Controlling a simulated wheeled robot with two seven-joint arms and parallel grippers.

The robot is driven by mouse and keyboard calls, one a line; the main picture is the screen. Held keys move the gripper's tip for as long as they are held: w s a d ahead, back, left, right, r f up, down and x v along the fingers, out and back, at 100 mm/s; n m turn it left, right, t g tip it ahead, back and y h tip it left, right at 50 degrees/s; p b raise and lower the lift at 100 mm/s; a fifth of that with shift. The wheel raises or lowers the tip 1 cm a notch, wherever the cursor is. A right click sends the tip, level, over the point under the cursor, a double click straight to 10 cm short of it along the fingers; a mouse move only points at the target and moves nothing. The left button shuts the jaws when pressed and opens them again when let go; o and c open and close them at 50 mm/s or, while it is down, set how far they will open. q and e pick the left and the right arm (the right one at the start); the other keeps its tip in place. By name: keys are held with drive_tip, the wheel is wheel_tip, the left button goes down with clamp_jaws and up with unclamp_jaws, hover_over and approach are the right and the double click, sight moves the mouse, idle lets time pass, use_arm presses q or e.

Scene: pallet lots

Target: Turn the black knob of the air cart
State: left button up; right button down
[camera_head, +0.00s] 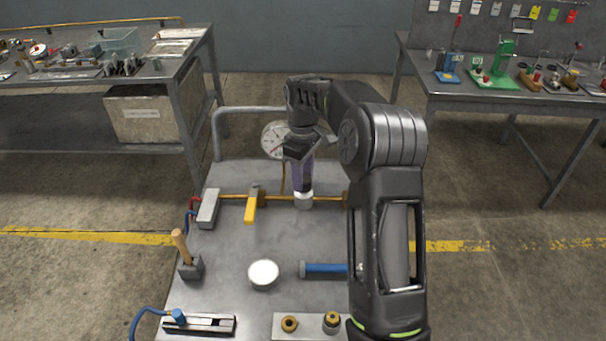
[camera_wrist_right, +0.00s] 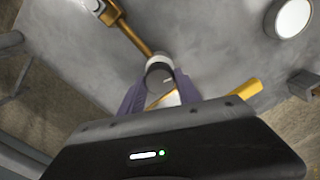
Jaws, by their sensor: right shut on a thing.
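The air cart (camera_head: 225,280) is a grey metal top with a bent rail at its back. My right gripper (camera_head: 302,190) reaches down to the brass pipe (camera_head: 229,197) along the cart's back. Its fingers are shut on the knob (camera_wrist_right: 159,72), which shows as a dark round shape between the fingertips in the right wrist view. A pale collar (camera_head: 304,202) sits just below the fingertips on the pipe. The fingers hide most of the knob in the head view, and its turn angle cannot be told. My left gripper is not in view.
A round gauge (camera_head: 273,139) stands behind the gripper. A yellow lever (camera_head: 252,208) is left of it. A white disc (camera_head: 263,273), a blue cylinder (camera_head: 325,268) and a wooden-handled tool (camera_head: 181,245) sit nearer. Loaded benches stand at left (camera_head: 190,60) and right (camera_head: 425,83).

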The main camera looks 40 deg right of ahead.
drive_tip(key=m+p, duration=0.1)
drive_tip(key=m, duration=1.1)
drive_tip(key=shift+d+p, duration=0.1)
drive_tip(key=shift+p, duration=0.2)
